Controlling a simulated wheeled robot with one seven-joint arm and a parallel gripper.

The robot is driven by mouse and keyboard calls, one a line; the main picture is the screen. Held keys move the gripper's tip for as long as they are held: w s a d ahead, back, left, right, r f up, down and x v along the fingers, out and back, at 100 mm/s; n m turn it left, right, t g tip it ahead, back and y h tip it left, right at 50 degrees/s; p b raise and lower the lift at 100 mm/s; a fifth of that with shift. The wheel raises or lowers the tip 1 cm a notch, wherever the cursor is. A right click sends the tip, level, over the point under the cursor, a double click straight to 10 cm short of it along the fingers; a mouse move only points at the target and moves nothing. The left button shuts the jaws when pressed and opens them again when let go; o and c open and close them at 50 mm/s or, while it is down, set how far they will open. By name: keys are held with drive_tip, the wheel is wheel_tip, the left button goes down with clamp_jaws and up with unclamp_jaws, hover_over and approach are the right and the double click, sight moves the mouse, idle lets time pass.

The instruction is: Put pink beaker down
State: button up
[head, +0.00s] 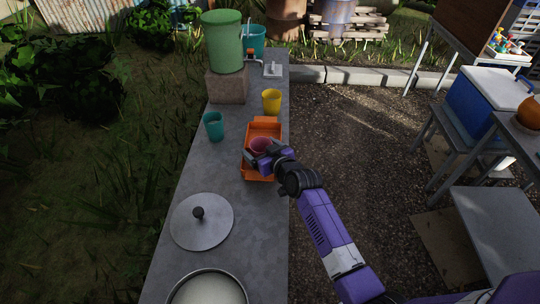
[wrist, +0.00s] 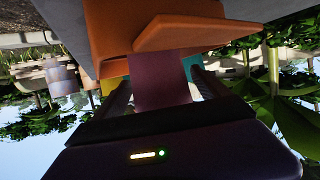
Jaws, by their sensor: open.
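The pink beaker (head: 261,145) stands at the orange tray (head: 265,126) on the grey counter, seemingly inside it; its base is hidden. My gripper (head: 262,159) is at the beaker's near side, low over the tray. In the wrist view, which looks upside down, the dark pink beaker (wrist: 160,82) lies between my two fingers, with the orange tray (wrist: 110,30) beyond. My gripper (wrist: 163,88) is open around the beaker, with a gap visible on the right side.
A teal beaker (head: 214,126) stands left of the tray and a yellow beaker (head: 271,101) behind it. A green container (head: 223,42) stands on a block at the back. A round lid (head: 201,221) and a pot (head: 207,290) are nearer. The counter's right edge is close to the tray.

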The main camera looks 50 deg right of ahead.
drive_tip(key=shift+n+y, duration=0.4)
drive_tip(key=shift+n, duration=0.1)
drive_tip(key=s+a, duration=0.3)
drive_tip(key=s, duration=0.2)
drive_tip(key=s+a+r, duration=0.1)
drive_tip(key=s+a, duration=0.2)
drive_tip(key=s, duration=0.3)
drive_tip(key=s+a, duration=0.3)
drive_tip(key=s, duration=0.3)
drive_tip(key=shift+a+r, duration=0.2)
drive_tip(key=s+a+r+n+y, duration=0.1)
drive_tip(key=s+a+r, duration=0.3)
drive_tip(key=s, duration=0.3)
drive_tip(key=s+a+r+t+y, duration=0.1)
drive_tip(key=s+a+r, duration=0.2)
drive_tip(key=s+a, duration=0.3)
drive_tip(key=s+a+r+n+y, duration=0.1)
drive_tip(key=s+a+r, duration=0.3)
drive_tip(key=s, duration=0.6)
drive_tip(key=shift+a+r+n+t+y, duration=0.3)
drive_tip(key=shift+a+y, duration=0.1)
drive_tip(key=shift+a, duration=0.7)
drive_tip(key=shift+a, duration=0.1)
